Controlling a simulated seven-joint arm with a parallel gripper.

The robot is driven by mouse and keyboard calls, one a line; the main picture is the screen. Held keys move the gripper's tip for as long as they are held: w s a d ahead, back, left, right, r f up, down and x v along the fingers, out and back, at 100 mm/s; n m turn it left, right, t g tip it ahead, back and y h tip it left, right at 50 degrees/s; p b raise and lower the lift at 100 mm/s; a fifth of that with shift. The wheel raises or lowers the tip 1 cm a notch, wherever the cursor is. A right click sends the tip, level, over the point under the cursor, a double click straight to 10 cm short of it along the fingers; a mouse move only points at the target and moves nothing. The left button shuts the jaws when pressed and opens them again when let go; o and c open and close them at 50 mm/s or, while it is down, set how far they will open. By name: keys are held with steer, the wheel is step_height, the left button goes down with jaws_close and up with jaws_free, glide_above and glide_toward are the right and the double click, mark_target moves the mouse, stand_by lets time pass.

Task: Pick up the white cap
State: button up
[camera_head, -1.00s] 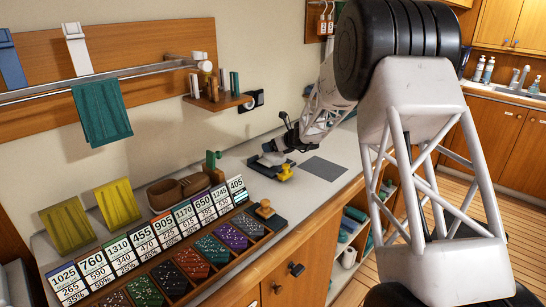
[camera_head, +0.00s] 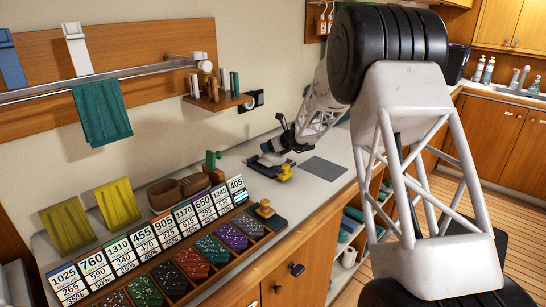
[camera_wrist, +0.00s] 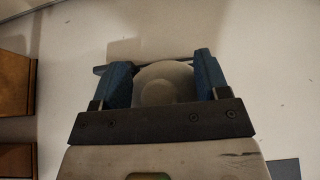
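The white cap (camera_wrist: 165,85) shows in the wrist view as a round pale disc with a raised middle. It lies between the two blue fingers of my gripper (camera_wrist: 163,80), with hardly any gap on either side. I cannot tell whether the fingers press on it. In the head view my gripper (camera_head: 274,147) is low over the counter, at the dark holder beside the yellow piece. I cannot make out the cap there.
A yellow piece (camera_head: 285,173) stands just in front of my gripper, and a dark grey mat (camera_head: 324,169) lies to its right. A rack with number cards (camera_head: 160,240) and colored trays fills the left front. A small wooden shelf (camera_head: 222,102) hangs on the wall behind.

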steer(key=c, duration=0.9)
steer(key=shift+s+f, duration=0.1)
steer(key=shift+f, duration=0.15)
steer(key=shift+c, duration=1.4)
step_height(320, 180, up, 11)
steer(key=shift+f, duration=0.2)
jaws_close()
